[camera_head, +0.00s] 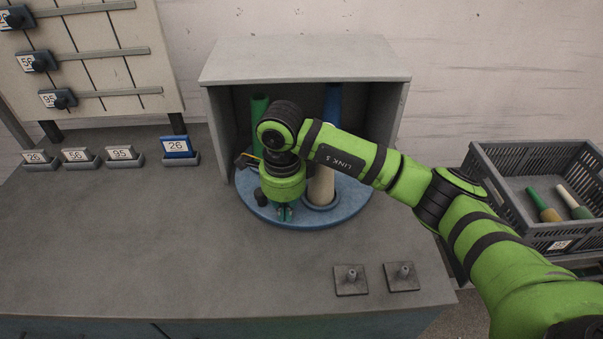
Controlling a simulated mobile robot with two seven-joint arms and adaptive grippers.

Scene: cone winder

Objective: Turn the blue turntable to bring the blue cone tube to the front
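The blue turntable (325,217) sits in the open grey cabinet, its front edge sticking out. The blue cone tube (332,104) stands at the back right of it, its lower part hidden by my arm. A green tube (259,112) stands at the back left, and a cream tube (321,187) stands at the front right. A small dark peg (261,198) is at the turntable's front left. My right gripper (284,215) points down over the front left of the turntable, right of the peg. Its fingers are small and partly hidden, so their opening is unclear. My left gripper is out of view.
The grey cabinet (305,62) walls in the turntable at the sides and top. Number blocks (122,154) line the left of the table. Two plates with pegs (351,278) lie at the front right. A grey crate (520,205) holding tubes stands at right. The table's front left is clear.

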